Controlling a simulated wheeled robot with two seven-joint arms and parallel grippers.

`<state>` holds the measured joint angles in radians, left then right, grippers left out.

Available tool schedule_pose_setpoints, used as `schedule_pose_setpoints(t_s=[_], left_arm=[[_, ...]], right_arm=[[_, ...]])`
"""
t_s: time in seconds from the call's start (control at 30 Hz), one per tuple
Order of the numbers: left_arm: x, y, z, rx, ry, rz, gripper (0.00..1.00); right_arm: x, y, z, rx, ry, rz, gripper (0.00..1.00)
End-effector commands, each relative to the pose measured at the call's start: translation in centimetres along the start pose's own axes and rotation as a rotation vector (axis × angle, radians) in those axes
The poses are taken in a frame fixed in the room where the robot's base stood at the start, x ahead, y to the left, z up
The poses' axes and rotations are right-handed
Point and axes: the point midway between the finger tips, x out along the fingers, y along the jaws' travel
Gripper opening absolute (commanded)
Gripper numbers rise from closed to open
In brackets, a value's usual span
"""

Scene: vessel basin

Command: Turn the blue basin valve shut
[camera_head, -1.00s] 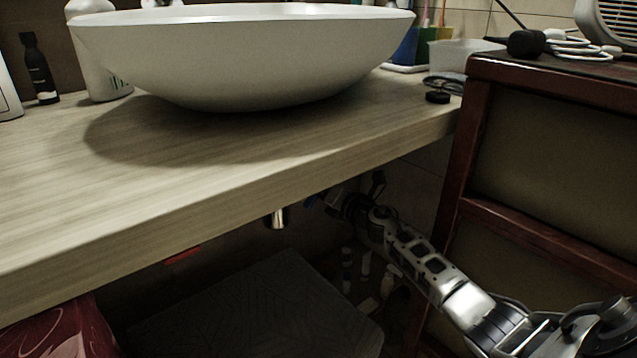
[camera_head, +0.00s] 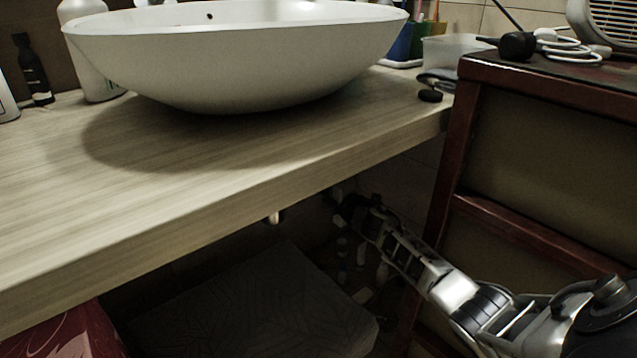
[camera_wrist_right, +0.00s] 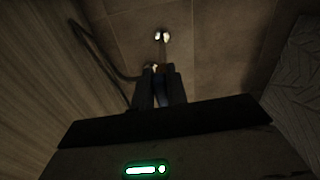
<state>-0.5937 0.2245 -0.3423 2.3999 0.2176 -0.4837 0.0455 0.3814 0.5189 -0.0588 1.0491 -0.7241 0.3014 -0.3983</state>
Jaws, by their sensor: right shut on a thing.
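The dark blue valve handle (camera_wrist_right: 160,88) shows between the two fingers of my right gripper (camera_wrist_right: 159,80) in the right wrist view. The fingers are shut on it, one on each side, and hide much of it. A thin pipe runs from beyond the fingertips to a shiny wall fitting (camera_wrist_right: 161,36). In the head view my right gripper (camera_head: 345,208) is a dark shape under the counter, and the valve cannot be made out there. The white basin (camera_head: 235,60) stands on the counter. My left gripper is not in view.
The wooden counter (camera_head: 200,190) overhangs the gripper. A dark red-brown cabinet (camera_head: 455,150) stands close on the right of my arm. A dark patterned box (camera_head: 250,310) is below, with several small bottles behind it. A dark hose (camera_wrist_right: 97,58) curves beside the fingers.

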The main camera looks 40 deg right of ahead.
Motion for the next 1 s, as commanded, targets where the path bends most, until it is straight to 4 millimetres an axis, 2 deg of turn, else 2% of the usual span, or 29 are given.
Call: schedule_pose_setpoints(t_s=[0.67,0.7,0.77,1.0], left_arm=[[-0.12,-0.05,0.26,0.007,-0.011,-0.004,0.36],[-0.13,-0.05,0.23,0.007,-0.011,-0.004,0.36],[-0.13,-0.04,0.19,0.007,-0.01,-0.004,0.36],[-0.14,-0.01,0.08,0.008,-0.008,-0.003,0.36]], right_arm=[[-0.06,-0.34,-0.02,0.062,0.0,-0.003,0.0],[-0.06,-0.34,-0.02,0.062,0.0,-0.003,0.23],[-0.06,-0.32,-0.02,0.061,0.0,-0.003,0.36],[-0.02,-0.22,-0.02,0.059,0.0,-0.001,0.36]])
